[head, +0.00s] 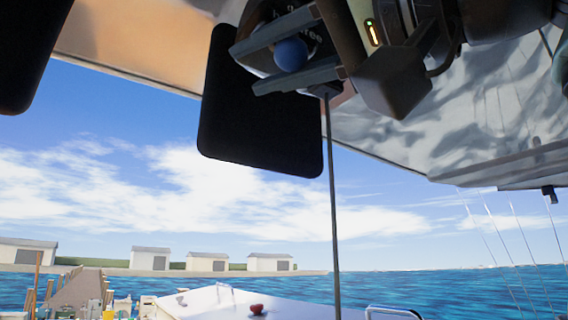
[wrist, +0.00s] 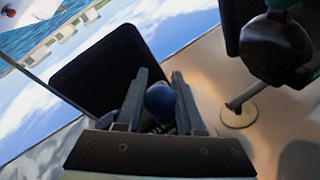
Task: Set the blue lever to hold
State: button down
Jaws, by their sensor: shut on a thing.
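The blue lever shows as a round blue knob (head: 291,54) at the top of the head view, and the knob also shows in the wrist view (wrist: 160,101). My gripper (head: 248,69) is shut on the knob, with one finger on each side of it. The fingers also straddle it in the wrist view (wrist: 160,75). Behind the knob is a dark label plate (head: 268,24) with partly covered lettering; "ree" is readable. The lever's shaft is hidden, and I cannot tell which mark it points to.
A black panel (head: 260,125) hangs just beyond my gripper. A thin rod (head: 333,200) runs down beside it. In the wrist view, a dark round knob (wrist: 277,48) on a stem stands at upper right. A white deck (head: 215,302) and water lie far below.

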jog(key=shift+s+a+r+m+t+h+b, duration=0.1)
jog(key=shift+a+m+t+h+b, duration=0.15)
jog(key=shift+m+t+h+b, duration=0.8)
jog(key=shift+s+a+r+m+t+h+b, duration=0.2)
jog(key=shift+m+t, duration=0.45)
jog(key=shift+m, duration=0.9)
jog(key=shift+w+h, duration=0.15)
jog(key=shift+h, duration=0.1)
jog(key=c, duration=0.5)
grip_release()
jog(key=shift+c, duration=0.2)
jog(key=shift+f, duration=0.15)
